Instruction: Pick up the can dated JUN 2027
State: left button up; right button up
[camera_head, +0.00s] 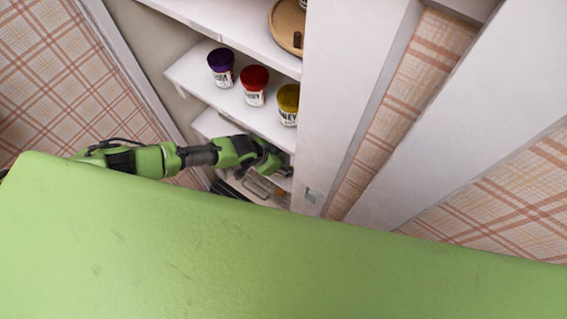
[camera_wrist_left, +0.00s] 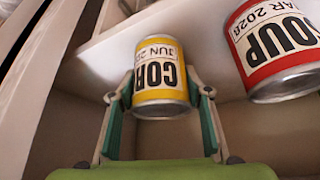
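In the left wrist view a yellow can (camera_wrist_left: 160,82) shows a dark word starting COR and the date JUN with a year beginning 20, the rest cut off. The fingers of my left gripper (camera_wrist_left: 162,92) stand at both sides of this can, close to its edges. I cannot tell whether they press on it. In the head view my left gripper (camera_head: 281,169) is at the lower shelves, below the shelf with three cans. My right gripper is not in view.
A red SOUP can (camera_wrist_left: 272,48) dated MAR 2028 is right of the yellow can. The head view shows a purple (camera_head: 221,67), a red (camera_head: 254,85) and a yellow-lidded can (camera_head: 288,104) on a white shelf. A white upright panel (camera_head: 340,90) stands right of the shelves.

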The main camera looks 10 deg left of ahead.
pick_arm(q)
jog(key=shift+r, duration=0.15)
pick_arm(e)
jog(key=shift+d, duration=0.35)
